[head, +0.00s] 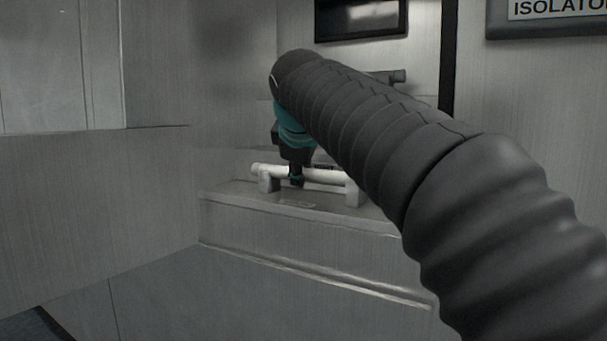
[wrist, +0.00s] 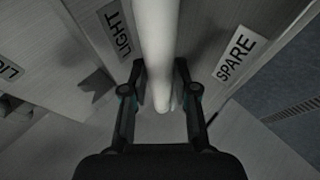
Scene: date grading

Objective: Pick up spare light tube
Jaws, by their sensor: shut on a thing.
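The spare light tube is a white cylinder (head: 325,174) lying level across a small cradle with grey upright supports (head: 353,192) on a ledge in the head view. In the wrist view the tube (wrist: 159,45) runs from the top of the picture down between my fingers. My gripper (head: 296,180) comes down on the tube from above, between the supports. In the wrist view my gripper (wrist: 161,88) has one finger on each side of the tube and is shut on it. My arm hides part of the tube's right end in the head view.
The cradle stands on a pale ledge (head: 300,215) against a wall. A "SPARE" label (wrist: 235,54) and a "LIGHT" label (wrist: 117,32) flank the tube. A dark panel (head: 360,20) hangs above, and an "ISOLATOR" sign (head: 550,10) is at upper right.

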